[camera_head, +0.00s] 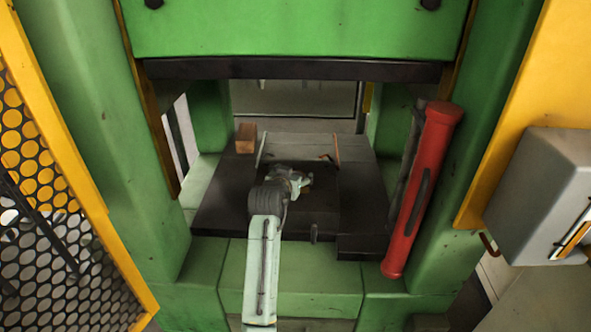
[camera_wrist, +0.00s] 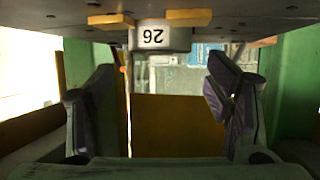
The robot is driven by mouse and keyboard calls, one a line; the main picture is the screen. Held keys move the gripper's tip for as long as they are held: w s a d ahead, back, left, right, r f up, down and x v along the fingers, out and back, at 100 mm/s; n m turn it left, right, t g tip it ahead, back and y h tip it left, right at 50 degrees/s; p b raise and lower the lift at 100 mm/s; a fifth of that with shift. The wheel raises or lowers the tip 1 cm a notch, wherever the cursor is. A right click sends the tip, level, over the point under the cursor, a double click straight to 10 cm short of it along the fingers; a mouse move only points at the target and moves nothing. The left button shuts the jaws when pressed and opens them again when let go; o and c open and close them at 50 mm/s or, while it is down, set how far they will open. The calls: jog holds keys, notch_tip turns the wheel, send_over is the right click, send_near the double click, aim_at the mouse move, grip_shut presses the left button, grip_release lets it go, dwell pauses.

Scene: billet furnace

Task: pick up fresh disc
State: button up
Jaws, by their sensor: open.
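I cannot pick out a fresh disc in either view. In the head view my gripper (camera_head: 303,180) is low over the dark press bed (camera_head: 225,208), and my wrist hides part of the bed. In the wrist view my gripper (camera_wrist: 163,75) has its two dark fingers wide apart, with nothing visibly held. A brownish-yellow flat surface (camera_wrist: 180,125) shows between the fingers; I cannot tell what it is or how far away. A grey piece with the number 26 upside down (camera_wrist: 155,37) shows beyond the fingers.
Green press columns (camera_head: 150,120) stand on both sides, under a green upper beam (camera_head: 290,28) with a dark lower edge. A brown block (camera_head: 245,138) sits at the bed's back left. A red cylinder (camera_head: 422,190) leans along the right. A perforated guard (camera_head: 45,190) is at left.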

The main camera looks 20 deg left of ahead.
jog(key=shift+w+f, duration=0.1)
jog(key=shift+w, duration=0.05)
jog(key=c, duration=1.6)
